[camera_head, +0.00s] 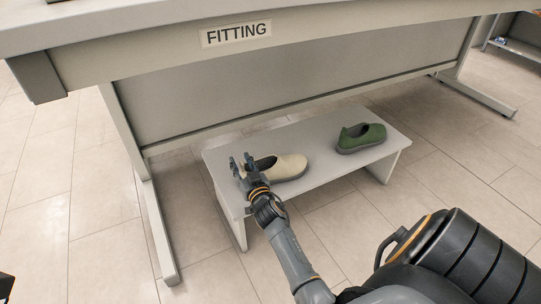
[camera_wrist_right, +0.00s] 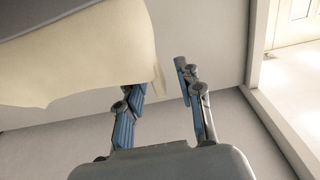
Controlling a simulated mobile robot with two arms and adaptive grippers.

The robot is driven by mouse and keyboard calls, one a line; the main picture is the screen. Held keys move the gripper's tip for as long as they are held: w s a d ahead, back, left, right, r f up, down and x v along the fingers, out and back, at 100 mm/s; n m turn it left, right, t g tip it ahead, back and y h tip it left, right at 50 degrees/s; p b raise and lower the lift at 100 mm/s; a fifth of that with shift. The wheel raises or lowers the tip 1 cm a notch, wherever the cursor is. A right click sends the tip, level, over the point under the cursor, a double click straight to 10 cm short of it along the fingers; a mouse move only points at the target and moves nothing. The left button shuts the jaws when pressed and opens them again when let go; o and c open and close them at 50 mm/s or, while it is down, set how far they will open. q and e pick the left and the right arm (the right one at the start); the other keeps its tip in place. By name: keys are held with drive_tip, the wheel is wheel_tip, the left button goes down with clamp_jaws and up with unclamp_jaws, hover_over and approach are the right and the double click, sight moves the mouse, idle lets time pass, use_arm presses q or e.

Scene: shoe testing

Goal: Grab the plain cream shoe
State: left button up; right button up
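The plain cream shoe (camera_head: 288,167) lies on the low bench under the table, its heel end to the left and its dark opening facing up. It also fills the upper left of the right wrist view (camera_wrist_right: 80,50). My right gripper (camera_head: 241,162) is at the heel end of the shoe. In the right wrist view its two fingers (camera_wrist_right: 160,82) stand apart. One finger overlaps the shoe's edge there, and the other is clear of it. I cannot tell whether the finger touches the shoe. My left gripper is not in view.
A green shoe (camera_head: 361,137) lies on the right part of the low grey bench (camera_head: 325,185). A table with a "FITTING" label (camera_head: 236,34) overhangs the bench from behind. The table's leg (camera_head: 156,225) stands left of the bench. The tiled floor in front is open.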

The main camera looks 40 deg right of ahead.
drive_tip(key=shift+s+r, duration=0.15)
clamp_jaws()
drive_tip(key=shift+a, duration=0.1)
drive_tip(key=shift+r, duration=0.1)
